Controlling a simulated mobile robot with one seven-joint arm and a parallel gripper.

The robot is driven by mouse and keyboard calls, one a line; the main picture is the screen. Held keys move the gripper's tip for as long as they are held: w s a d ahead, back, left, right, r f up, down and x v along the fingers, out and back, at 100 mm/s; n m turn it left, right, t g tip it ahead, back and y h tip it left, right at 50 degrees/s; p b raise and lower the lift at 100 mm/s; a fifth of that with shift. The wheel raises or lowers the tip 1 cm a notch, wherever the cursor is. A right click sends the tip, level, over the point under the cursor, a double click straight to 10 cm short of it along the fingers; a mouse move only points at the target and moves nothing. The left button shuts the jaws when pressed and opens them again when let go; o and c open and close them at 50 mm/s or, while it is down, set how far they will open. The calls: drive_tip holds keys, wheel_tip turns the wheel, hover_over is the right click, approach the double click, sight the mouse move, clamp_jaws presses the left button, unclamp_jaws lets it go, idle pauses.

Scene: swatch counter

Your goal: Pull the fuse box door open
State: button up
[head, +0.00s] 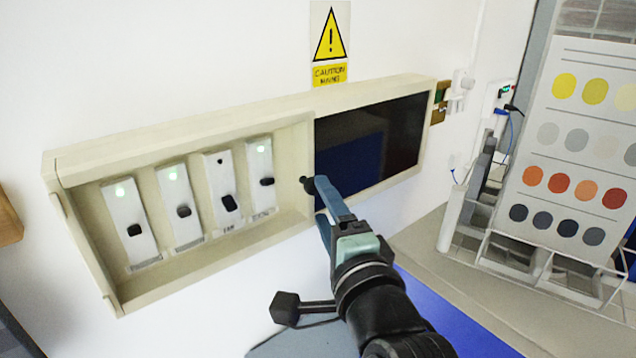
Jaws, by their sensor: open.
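The fuse box is a cream, shallow wall box (180,128), seen tilted in the head view. Its left part is uncovered and shows several white breaker units (181,198) with black switches. A dark glossy door panel (375,145) covers the right part. A small black knob (306,184) sits at the panel's left edge. My gripper (325,192) is open, with its fingertips right beside the knob and overlapping the panel's lower left edge. I cannot tell whether the fingers touch the knob or stand around it.
A yellow caution sign (330,45) is on the wall above the box. At the right, a colour swatch board (575,150) stands behind a clear rack (540,260) on a grey counter (425,240). Sockets and a blue cable (510,130) are on the wall between.

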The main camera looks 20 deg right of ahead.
sight(315, 189)
drive_tip(key=shift+w+p, duration=0.4)
drive_tip(key=shift+w, duration=1.5)
clamp_jaws()
